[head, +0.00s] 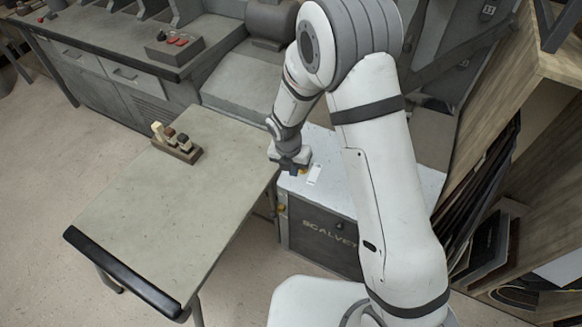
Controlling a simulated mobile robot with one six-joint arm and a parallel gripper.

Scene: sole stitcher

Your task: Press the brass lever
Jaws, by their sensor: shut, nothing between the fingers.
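My gripper (292,166) is shut with nothing in it, low over the pale top of the SCALVET cabinet (322,228). A small brass-yellow piece (304,170) shows right beside the fingertips on that top. It looks like the brass lever, but it is too small and partly hidden to be sure, and I cannot tell whether the fingers touch it. A white plate or tag (314,174) lies just right of it. Another small yellowish part (281,207) shows on the cabinet's front left edge.
A grey-green table (150,215) with a dark front edge stands left of the cabinet. A workbench with a red-button box (175,46) stands behind. A wooden shelf (535,130) is close on the right.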

